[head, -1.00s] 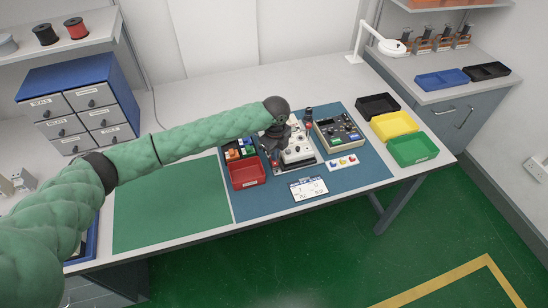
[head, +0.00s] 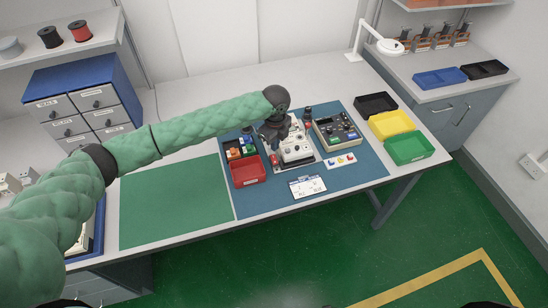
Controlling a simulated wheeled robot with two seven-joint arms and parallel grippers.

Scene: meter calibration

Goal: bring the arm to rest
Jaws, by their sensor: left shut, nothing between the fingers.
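My left arm, in a green padded sleeve, comes in from the left and reaches over the bench. Its dark gripper (head: 274,140) is shut and empty, pointing down at the left side of a pale meter unit (head: 296,150). I cannot tell whether the fingertips touch it. The arm hides part of the bench behind it. A second instrument (head: 337,131) with a dark panel stands just right of the meter unit. Both stand on a blue mat (head: 262,203). My right gripper does not show.
A red bin (head: 248,171) sits left of the meter. A white card (head: 307,187) lies in front. Black (head: 376,104), yellow (head: 391,125) and green (head: 410,149) trays line the right end. The green mat (head: 175,205) is clear. A blue drawer cabinet (head: 84,100) stands back left.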

